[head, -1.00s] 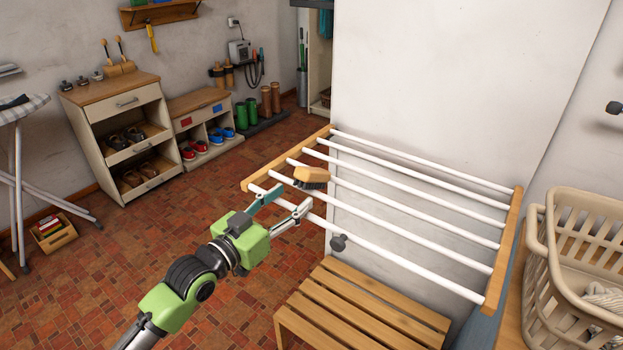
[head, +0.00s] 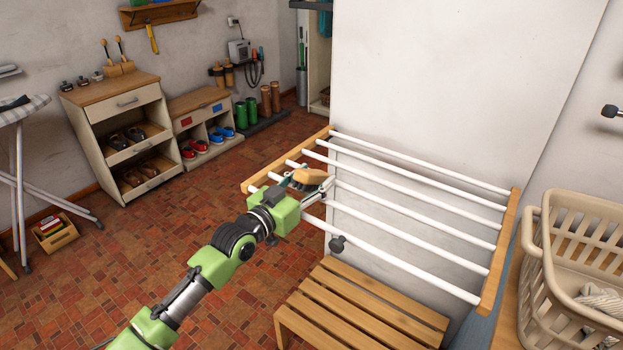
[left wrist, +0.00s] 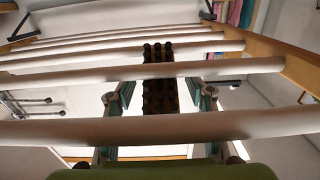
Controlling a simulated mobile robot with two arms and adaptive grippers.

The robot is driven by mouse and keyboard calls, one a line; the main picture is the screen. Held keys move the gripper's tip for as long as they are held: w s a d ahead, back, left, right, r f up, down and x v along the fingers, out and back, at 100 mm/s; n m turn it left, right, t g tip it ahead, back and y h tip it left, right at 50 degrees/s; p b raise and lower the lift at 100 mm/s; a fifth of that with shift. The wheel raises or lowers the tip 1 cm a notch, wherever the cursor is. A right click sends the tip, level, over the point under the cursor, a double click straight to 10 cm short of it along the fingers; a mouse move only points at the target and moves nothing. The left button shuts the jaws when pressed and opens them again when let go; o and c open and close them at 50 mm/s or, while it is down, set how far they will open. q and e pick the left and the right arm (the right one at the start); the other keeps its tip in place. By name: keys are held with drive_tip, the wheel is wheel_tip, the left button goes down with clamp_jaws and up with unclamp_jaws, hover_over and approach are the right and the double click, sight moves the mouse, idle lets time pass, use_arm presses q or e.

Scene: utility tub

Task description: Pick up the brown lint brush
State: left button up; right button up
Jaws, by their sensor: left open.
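The brown lint brush (head: 311,176) has a tan back and dark bristles. It lies bristles down across the white bars near the left end of the drying rack (head: 422,260). My left gripper (head: 308,183) is open at the brush, with its fingers near either side of it. In the left wrist view the dark bristles (left wrist: 160,82) show from below, between the two fingers and apart from them. White bars cross in front of part of the fingers there. Whether a finger touches the brush is hard to tell. My right gripper is not in view.
A slatted wooden bench (head: 362,308) stands below the rack. A beige laundry basket (head: 570,235) stands at the right. A white wall (head: 460,90) is behind the rack. A shoe cabinet (head: 122,135) stands at the back left, and the tiled floor between is clear.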

sight(308, 171)
use_arm(q)
drive_tip(key=shift+c, duration=0.5)
drive_tip(key=c, duration=1.1)
drive_tip(key=shift+c, duration=0.2)
drive_tip(key=shift+r, duration=0.55)
wheel_tip(308, 171, up, 2)
drive_tip(key=shift+s+r+b, duration=0.15)
drive_tip(key=shift+r+b, duration=0.05)
drive_tip(key=shift+b, duration=0.15)
drive_tip(key=s+a+r, duration=0.1)
drive_tip(key=s+r, duration=0.8)
drive_tip(key=s, duration=0.4)
drive_tip(key=shift+s+a+r, duration=0.25)
drive_tip(key=shift+s+a, duration=0.05)
drive_tip(key=shift+s, duration=0.05)
